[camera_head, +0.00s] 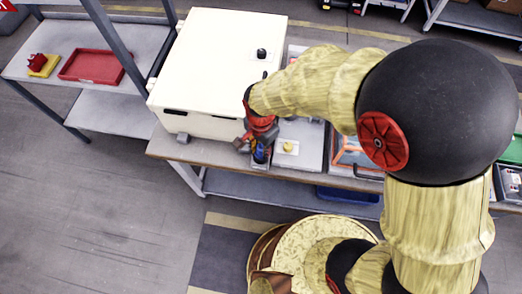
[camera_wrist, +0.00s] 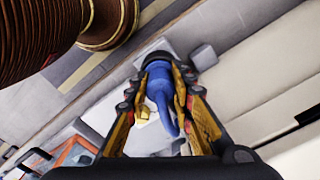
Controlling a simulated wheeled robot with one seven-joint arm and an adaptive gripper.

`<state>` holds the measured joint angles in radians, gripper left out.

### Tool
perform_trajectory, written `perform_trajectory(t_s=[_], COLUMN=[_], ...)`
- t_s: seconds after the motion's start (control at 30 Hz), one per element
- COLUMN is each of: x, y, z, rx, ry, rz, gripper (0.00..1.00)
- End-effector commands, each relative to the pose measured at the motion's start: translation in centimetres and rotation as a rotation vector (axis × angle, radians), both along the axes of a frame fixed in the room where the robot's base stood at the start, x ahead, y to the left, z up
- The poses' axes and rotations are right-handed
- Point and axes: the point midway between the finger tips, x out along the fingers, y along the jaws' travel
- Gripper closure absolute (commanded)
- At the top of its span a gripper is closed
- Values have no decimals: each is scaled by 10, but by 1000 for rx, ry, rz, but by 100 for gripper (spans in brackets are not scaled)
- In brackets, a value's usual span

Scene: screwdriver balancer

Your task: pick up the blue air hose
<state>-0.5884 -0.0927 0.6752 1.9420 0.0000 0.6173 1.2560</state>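The blue air hose (camera_wrist: 161,90) shows in the wrist view between the two yellow-and-black fingers of my gripper (camera_wrist: 167,72). Its blue body fills the gap near the fingertips, and a curved blue part bends back toward the palm. The fingers lean inward against its sides. In the head view my gripper (camera_head: 257,148) points down at the front edge of the workbench, beside the front right corner of the cream box. Only a small blue bit of the hose (camera_head: 260,152) shows there. Its lower end is hidden, so I cannot tell whether it touches the bench.
The large cream box (camera_head: 215,65) stands close on the left of my gripper. A grey plate with a yellow button (camera_head: 288,147) lies just right of it. An orange-edged case (camera_head: 352,152) is farther right. A side shelf holds a red tray (camera_head: 92,66).

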Motion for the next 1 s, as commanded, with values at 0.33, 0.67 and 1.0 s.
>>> perform_trajectory(t_s=[0.33,0.67,1.0], x=[0,0,1], y=[0,0,1], z=[0,1,34], rx=[0,1,3], ry=[0,-1,-3], rz=[0,0,0], gripper=[99,100,100])
